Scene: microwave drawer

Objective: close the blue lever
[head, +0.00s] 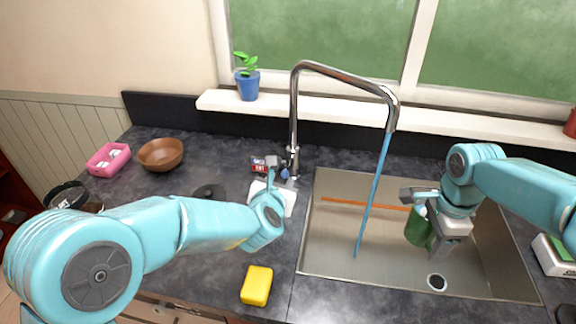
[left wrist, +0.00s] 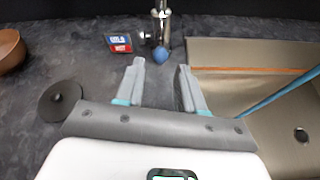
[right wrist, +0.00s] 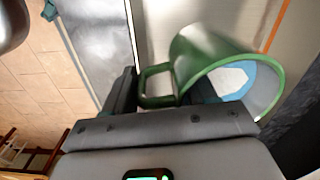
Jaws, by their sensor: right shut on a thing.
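The blue lever (head: 285,173) is a small rounded knob at the base of the chrome faucet (head: 293,120). In the left wrist view the lever (left wrist: 160,55) lies just ahead of the gap between my left fingertips. My left gripper (left wrist: 160,66) is open and empty, and no contact with the lever shows. A blue stream of water (head: 373,190) runs from the spout into the sink. My right gripper (head: 432,215) is shut on a green mug (head: 418,228) over the sink. Its handle (right wrist: 157,86) shows at the fingers in the right wrist view; something white and blue is inside.
A hot/cold sign (left wrist: 119,43) stands left of the lever. The steel sink (head: 335,245) has an orange strip (head: 350,202) and a drain (head: 436,282). A yellow sponge (head: 257,285), brown bowl (head: 161,154) and pink dish (head: 108,158) sit on the dark counter.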

